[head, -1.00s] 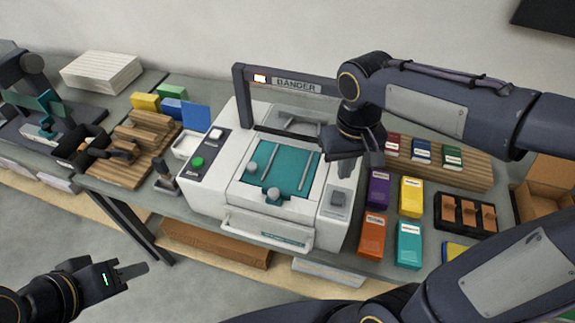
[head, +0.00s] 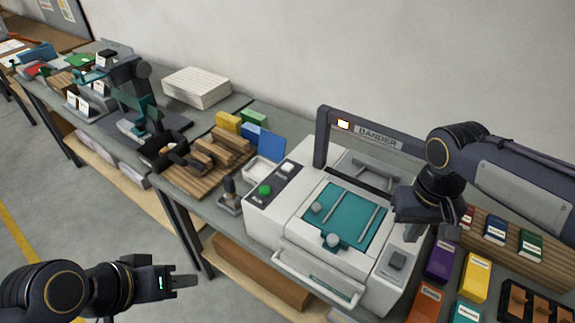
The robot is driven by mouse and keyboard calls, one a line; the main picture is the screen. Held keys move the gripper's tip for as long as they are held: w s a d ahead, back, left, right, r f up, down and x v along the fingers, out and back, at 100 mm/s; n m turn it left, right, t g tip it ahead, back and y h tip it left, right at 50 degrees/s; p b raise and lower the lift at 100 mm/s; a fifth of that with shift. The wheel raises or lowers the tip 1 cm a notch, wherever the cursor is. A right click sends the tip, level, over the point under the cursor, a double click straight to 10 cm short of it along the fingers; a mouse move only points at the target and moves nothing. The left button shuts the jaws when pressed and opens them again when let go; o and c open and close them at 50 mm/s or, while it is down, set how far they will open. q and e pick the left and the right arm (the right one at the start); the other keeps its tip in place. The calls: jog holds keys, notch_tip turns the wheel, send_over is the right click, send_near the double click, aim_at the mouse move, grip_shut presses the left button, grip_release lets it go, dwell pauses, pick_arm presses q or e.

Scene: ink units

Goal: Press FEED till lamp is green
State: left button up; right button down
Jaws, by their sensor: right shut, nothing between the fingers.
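The white machine marked BANDER (head: 262,228) stands on the bench, with a teal bed (head: 345,213) and a dark arch over it. I cannot read the button labels. My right gripper (head: 412,232) points down, shut and empty, above the machine's right side behind the grey button. My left gripper (head: 184,282) is over the floor, away from the bench; its jaw gap is unclear.
Purple, yellow, orange and teal boxes (head: 441,258) stand right of the machine. A wooden rack with small boxes (head: 495,230) is behind them. A stamp-like tool (head: 229,196), white tray and wooden blocks lie to the left. Floor at lower left is free.

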pick_arm(q)
grip_shut()
dwell(1.6)
